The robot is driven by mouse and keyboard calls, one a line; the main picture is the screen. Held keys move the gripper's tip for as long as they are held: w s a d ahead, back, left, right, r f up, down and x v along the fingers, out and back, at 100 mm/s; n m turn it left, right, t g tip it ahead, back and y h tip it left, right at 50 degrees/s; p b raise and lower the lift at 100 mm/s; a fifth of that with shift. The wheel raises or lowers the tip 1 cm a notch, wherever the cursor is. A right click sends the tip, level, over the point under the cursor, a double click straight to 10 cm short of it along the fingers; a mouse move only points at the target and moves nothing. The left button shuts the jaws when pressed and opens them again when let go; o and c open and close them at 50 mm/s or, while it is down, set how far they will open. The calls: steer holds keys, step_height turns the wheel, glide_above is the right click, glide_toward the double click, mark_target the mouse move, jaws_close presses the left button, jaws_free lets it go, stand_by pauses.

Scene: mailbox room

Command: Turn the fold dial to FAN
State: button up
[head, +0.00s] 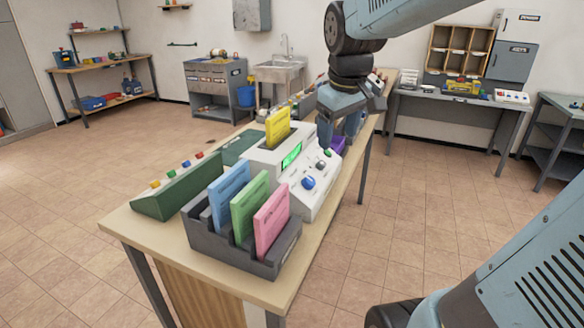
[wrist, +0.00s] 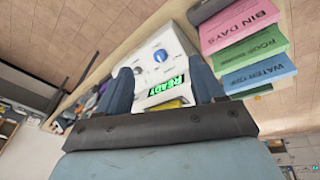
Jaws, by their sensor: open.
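A white machine (head: 268,162) stands on the wooden table, with a lit green display (head: 291,156) that reads READY in the wrist view (wrist: 166,88). Its sloped panel has a blue dial (head: 308,182) and a smaller grey knob (head: 321,165); both also show in the wrist view, the blue dial (wrist: 161,55) and the grey knob (wrist: 138,70). Their labels are too small to read, so I cannot tell which is the fold dial or its setting. My gripper (head: 326,140) is open and empty above the panel's far end. In the wrist view its fingers (wrist: 160,68) stand either side of the panel.
A yellow sheet (head: 278,126) stands upright in the machine's top. A dark rack (head: 232,248) with blue, green and pink pads stands at the near end. A green box with coloured buttons (head: 178,188) lies to the left. A purple item (head: 338,144) sits behind the panel.

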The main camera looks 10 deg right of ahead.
steer(key=w+f+n+g, duration=0.2)
steer(key=w+f+n, duration=0.1)
steer(key=w, duration=0.7)
steer(key=n+g, duration=0.1)
steer(key=n, duration=0.2)
glide_above(310, 180)
step_height(310, 180, down, 5)
steer(key=shift+y, duration=0.3)
step_height(310, 180, down, 14)
steer(key=shift+w+r, duration=0.1)
steer(key=shift+r, duration=0.15)
steer(key=shift+c, duration=0.5)
steer(key=c, duration=0.9)
